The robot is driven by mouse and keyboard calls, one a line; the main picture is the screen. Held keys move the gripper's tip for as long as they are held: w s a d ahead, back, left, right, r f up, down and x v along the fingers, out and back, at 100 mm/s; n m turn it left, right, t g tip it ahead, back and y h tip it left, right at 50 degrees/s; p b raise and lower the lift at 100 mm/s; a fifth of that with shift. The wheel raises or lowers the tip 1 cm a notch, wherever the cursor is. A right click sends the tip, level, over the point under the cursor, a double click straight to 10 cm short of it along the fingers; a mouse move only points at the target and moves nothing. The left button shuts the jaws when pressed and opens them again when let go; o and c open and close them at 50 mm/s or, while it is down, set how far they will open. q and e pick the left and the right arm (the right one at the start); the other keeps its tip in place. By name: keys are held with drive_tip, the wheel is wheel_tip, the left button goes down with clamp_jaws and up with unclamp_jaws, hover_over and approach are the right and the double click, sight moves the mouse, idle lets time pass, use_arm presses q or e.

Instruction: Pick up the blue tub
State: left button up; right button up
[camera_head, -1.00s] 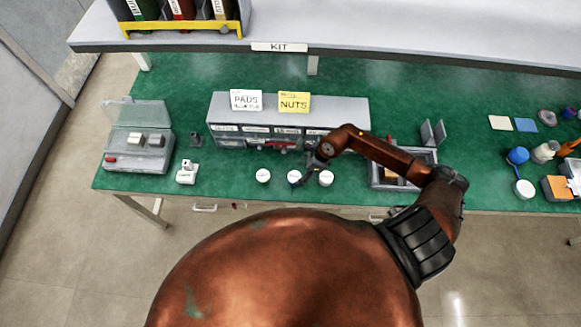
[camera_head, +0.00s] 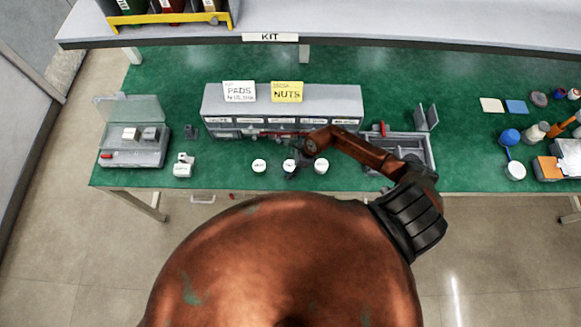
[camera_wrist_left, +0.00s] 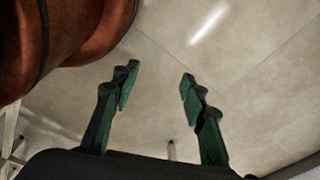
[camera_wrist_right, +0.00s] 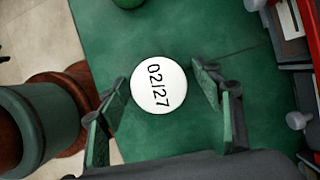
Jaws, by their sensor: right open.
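Three small white-lidded tubs stand in a row near the table's front edge: left (camera_head: 259,165), middle (camera_head: 290,165) and right (camera_head: 321,166). Their side colours are too small to tell in the head view, so I cannot tell which is blue. My right gripper (camera_head: 297,168) is at the middle tub and partly hides it. In the right wrist view a white lid (camera_wrist_right: 158,84) marked 02/27 shows between the open fingers of my right gripper (camera_wrist_right: 160,100); its sides are hidden. My left gripper (camera_wrist_left: 158,88) is open and empty over floor, outside the head view.
A grey drawer cabinet (camera_head: 350,100) with PADS and NUTS cards stands behind the tubs. A grey tray (camera_head: 425,155) lies to their right. A small white device (camera_head: 183,168) and a clear-lidded case (camera_head: 135,155) are left. Green tabletop is clear behind the cabinet.

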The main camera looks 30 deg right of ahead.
drive_tip(key=c, duration=1.2)
use_arm(q)
drive_tip(key=shift+s+f, duration=0.1)
drive_tip(key=shift+s, duration=0.7)
use_arm(e)
drive_tip(key=shift+r, duration=0.15)
drive_tip(key=shift+c, duration=0.5)
